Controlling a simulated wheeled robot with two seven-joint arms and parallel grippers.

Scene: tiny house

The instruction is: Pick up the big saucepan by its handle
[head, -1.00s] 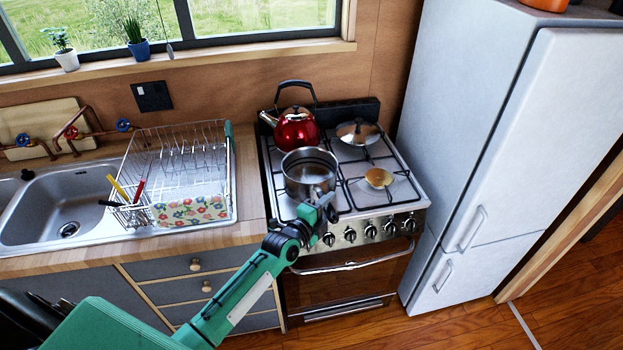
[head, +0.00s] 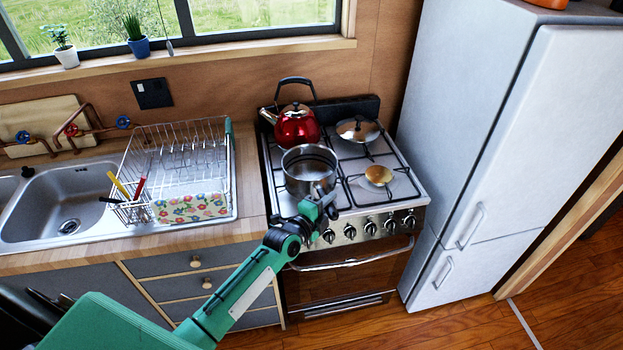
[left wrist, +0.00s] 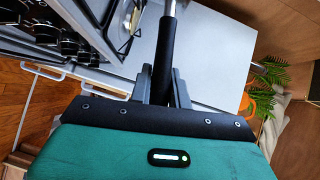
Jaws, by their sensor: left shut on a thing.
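The big saucepan (head: 309,171) is a steel pot over the front left burner of the stove (head: 350,222). It looks upright, and I cannot tell whether it touches the grate. My left gripper (head: 325,192) is at the pan's front side, shut on its handle. In the left wrist view the dark handle (left wrist: 166,60) runs between the two fingers of the left gripper (left wrist: 162,85). The pan's body is out of that view. My right gripper is not in view.
A red kettle (head: 297,127) stands behind the pan. A dish rack (head: 180,165) stands left, a tall fridge (head: 480,140) right.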

